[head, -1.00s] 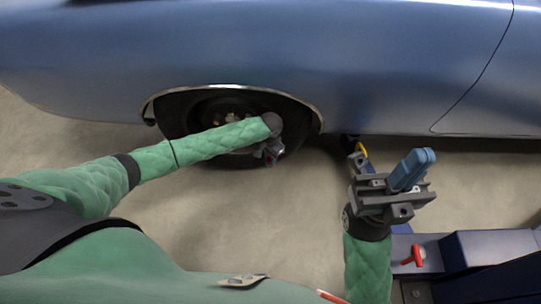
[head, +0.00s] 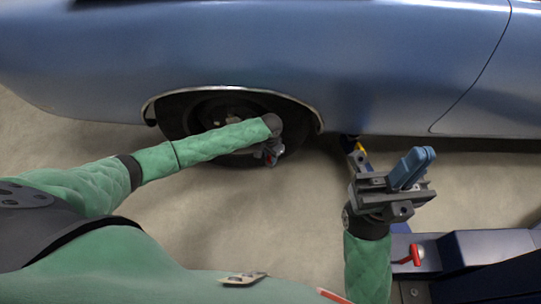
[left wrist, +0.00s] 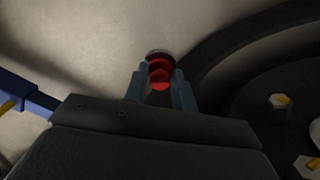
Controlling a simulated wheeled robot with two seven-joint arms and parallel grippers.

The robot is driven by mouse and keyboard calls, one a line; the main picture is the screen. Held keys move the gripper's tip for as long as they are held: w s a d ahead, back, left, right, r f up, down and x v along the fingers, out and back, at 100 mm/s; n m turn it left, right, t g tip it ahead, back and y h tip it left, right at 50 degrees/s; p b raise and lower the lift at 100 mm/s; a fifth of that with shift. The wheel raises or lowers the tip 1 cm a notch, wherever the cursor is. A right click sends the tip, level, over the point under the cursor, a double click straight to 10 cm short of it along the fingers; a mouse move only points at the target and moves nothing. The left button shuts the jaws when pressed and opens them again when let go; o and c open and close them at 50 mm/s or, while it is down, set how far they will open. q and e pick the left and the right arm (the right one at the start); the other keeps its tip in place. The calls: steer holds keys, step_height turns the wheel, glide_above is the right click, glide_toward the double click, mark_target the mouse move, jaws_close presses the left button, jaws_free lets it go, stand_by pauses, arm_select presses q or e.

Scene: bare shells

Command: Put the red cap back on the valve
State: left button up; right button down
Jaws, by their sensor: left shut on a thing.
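My left gripper (head: 271,156) is low in front of the dark wheel (head: 182,117), at its lower right. In the left wrist view the blue fingers of my left gripper (left wrist: 160,90) are shut on the red cap (left wrist: 160,68), which sits between their tips. A dark rounded edge with a pale rim shows just beyond the cap; I cannot tell what it belongs to. A speck of red shows at the gripper in the head view. I cannot make out the valve. My right gripper (head: 413,167) is away to the right, its blue fingers together and empty.
The blue car body (head: 350,60) overhangs the wheel. A dark blue steel beam with a red handle (head: 417,254) stands at lower right. Bare floor (head: 290,220) lies between the arms.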

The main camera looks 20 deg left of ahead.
arm_select(q)
steer(key=o, duration=1.5)
steer(key=shift+r, duration=0.1)
steer(key=shift+r+p, duration=3.45)
steer(key=shift+p, duration=0.75)
jaws_close()
